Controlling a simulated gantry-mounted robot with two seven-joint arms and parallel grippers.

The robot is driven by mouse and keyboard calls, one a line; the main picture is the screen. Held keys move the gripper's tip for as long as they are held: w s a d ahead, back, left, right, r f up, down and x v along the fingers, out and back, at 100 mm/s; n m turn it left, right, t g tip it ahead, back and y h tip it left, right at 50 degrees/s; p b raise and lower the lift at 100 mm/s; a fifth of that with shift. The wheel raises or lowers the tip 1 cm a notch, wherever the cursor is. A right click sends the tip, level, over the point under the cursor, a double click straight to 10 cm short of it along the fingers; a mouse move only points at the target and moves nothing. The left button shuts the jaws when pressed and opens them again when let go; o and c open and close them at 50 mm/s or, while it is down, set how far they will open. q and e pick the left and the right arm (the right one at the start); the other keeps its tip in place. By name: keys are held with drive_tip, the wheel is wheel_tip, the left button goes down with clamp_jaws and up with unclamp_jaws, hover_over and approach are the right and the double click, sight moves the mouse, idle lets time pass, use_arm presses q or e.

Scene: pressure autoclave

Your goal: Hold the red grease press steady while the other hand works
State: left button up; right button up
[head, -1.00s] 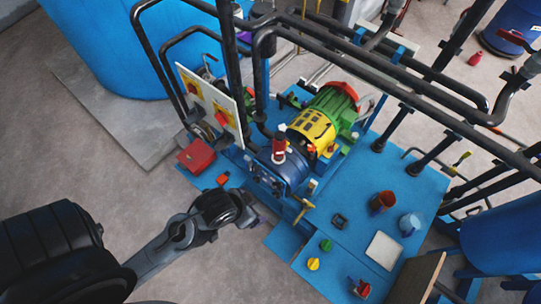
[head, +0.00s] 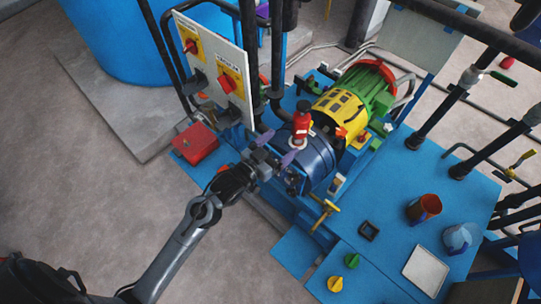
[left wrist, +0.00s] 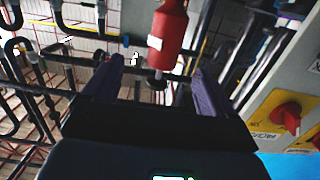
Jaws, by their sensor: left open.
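The red grease press (head: 302,118) stands upright on the blue pump housing (head: 308,160), in front of the yellow and green motor. My left gripper (head: 277,148) is open, its purple fingers pointing toward the press from the lower left. In the left wrist view the red press (left wrist: 169,32), with a white label and a thin lower tip, shows just beyond and between the fingers of the left gripper (left wrist: 157,85). The fingers look apart from the press. My right gripper is in neither view.
A pale panel with red rotary switches (head: 212,65) stands left of the press, close to my left arm. Dark vertical pipes (head: 248,60) rise behind the gripper. A red box (head: 195,144) lies left. The blue table (head: 400,170) at right holds a cup and small items.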

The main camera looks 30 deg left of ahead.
sight(304, 123)
use_arm(q)
drive_tip(key=w+b, duration=0.1)
drive_tip(key=w+f+b, duration=0.1)
drive_tip(key=w+b, duration=0.1)
drive_tip(key=shift+w+a+f+t+b, duration=0.1)
drive_tip(key=shift+w+f+t+b, duration=0.05)
drive_tip(key=shift+f+t+b, duration=0.25)
drive_tip(key=b+x, duration=0.1)
drive_tip(key=x, duration=0.8)
drive_tip(key=shift+w, duration=0.35)
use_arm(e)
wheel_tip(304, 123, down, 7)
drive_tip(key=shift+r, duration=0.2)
use_arm(q)
drive_tip(key=c, duration=1.4)
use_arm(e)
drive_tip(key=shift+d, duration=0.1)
